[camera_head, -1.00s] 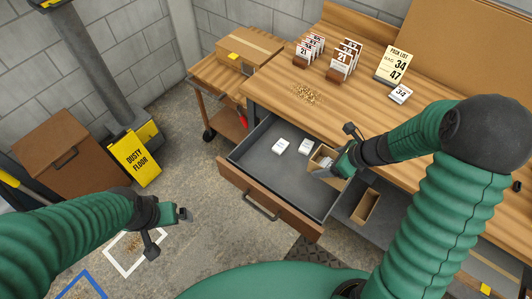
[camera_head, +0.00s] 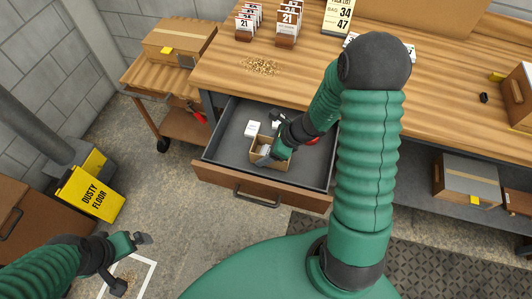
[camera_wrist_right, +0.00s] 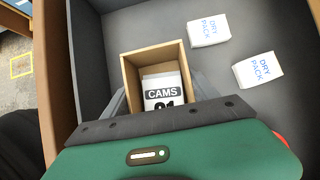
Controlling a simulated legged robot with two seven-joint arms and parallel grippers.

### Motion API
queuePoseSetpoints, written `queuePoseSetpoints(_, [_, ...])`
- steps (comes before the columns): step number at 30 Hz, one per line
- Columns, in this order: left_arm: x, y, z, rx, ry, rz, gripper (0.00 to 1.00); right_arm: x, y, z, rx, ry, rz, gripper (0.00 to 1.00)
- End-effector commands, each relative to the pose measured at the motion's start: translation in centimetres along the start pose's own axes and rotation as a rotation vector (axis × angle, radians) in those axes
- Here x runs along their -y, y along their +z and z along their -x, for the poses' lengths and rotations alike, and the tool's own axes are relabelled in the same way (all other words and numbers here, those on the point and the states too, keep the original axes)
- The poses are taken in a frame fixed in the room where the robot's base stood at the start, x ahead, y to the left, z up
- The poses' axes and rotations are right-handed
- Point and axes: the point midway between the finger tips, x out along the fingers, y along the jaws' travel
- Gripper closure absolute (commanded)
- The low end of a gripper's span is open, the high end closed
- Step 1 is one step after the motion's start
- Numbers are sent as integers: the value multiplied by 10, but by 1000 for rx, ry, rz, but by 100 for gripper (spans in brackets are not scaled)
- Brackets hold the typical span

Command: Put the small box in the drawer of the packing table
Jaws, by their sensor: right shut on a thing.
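The small box (camera_head: 256,159) is an open-topped brown box at the front middle of the drawer. It also shows in the right wrist view (camera_wrist_right: 127,70), with a card marked CAMS inside. My right gripper (camera_head: 272,151) is shut on it, with a finger at each side. I cannot tell whether the box touches the drawer floor. The drawer (camera_head: 228,148) of the packing table (camera_head: 310,90) is pulled open, grey inside with a wooden front. My left gripper (camera_head: 130,262) is open and empty over the floor at lower left.
Two white dry packs (camera_wrist_right: 208,31) lie in the drawer behind the box. A red item (camera_head: 313,140) shows at the drawer's right. A cart with a carton (camera_head: 180,42) stands left of the table. A yellow floor sign (camera_head: 90,193) stands further left.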

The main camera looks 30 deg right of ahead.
Motion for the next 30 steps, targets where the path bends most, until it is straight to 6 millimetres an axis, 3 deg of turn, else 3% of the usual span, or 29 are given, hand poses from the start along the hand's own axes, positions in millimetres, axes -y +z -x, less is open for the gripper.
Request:
queuePoseSetpoints(2, [0, 1, -5, 0, 0, 0, 0, 0, -5, -9, 1, 0, 0, 72])
queuePoseSetpoints(11, [0, 2, -7, 0, 0, 0, 0, 0, -6, -11, 1, 0, 1, 72])
queuePoseSetpoints(12, [0, 2, -7, 0, 0, 1, 0, 0, -7, -11, 1, 0, 1, 31])
queuePoseSetpoints(17, [0, 1, -6, 0, 0, 0, 0, 0, -6, -10, 1, 0, 1, 10])
queuePoseSetpoints(26, [0, 1, -4, 0, 0, 0, 0, 0, -5, -8, 1, 0, 1, 10])
queuePoseSetpoints(30, [0, -1, 4, 0, 0, 0, 0, 1, -2, 10, 2, -3, 2, 10])
